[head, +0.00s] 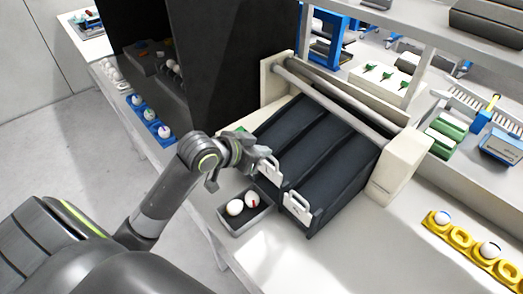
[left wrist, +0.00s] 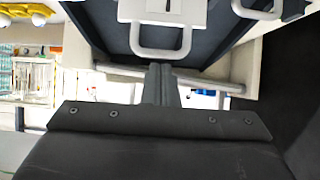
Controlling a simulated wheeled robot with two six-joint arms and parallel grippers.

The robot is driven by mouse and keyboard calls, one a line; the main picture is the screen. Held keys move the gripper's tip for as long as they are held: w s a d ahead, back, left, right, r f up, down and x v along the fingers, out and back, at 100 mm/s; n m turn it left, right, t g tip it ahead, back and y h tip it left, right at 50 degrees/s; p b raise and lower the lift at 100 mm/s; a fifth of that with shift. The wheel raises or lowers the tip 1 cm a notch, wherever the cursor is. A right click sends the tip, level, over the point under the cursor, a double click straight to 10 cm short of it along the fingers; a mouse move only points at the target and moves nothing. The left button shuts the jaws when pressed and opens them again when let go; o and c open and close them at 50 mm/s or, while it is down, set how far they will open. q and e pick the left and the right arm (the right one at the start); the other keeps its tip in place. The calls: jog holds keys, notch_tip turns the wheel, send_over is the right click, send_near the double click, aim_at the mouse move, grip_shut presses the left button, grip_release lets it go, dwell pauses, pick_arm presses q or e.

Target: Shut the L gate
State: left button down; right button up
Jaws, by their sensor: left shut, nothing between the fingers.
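A dark sloped rack (head: 318,140) with several lanes carries white gate plates with loop handles at its lower end. One gate (head: 270,168) is at the left beside my gripper, and another gate (head: 298,207) is nearer the front right. I cannot read which is the L gate. My left gripper (head: 256,155) is shut and empty, close to the left gate in the head view. In the left wrist view the shut fingertips (left wrist: 160,72) are just below a white handle (left wrist: 160,52); touching cannot be told. A second handle (left wrist: 258,12) is to the right. My right gripper is out of view.
A small dark tray (head: 245,222) with white eggs stands on the table in front of the rack. A tall black panel (head: 240,60) rises at the back left. A yellow egg tray (head: 460,240) is at the right. The table between is mostly clear.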

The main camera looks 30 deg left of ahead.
aim_at(267, 169)
pick_arm(q)
jog(key=shift+w+f, duration=0.1)
jog(key=shift+f, duration=0.2)
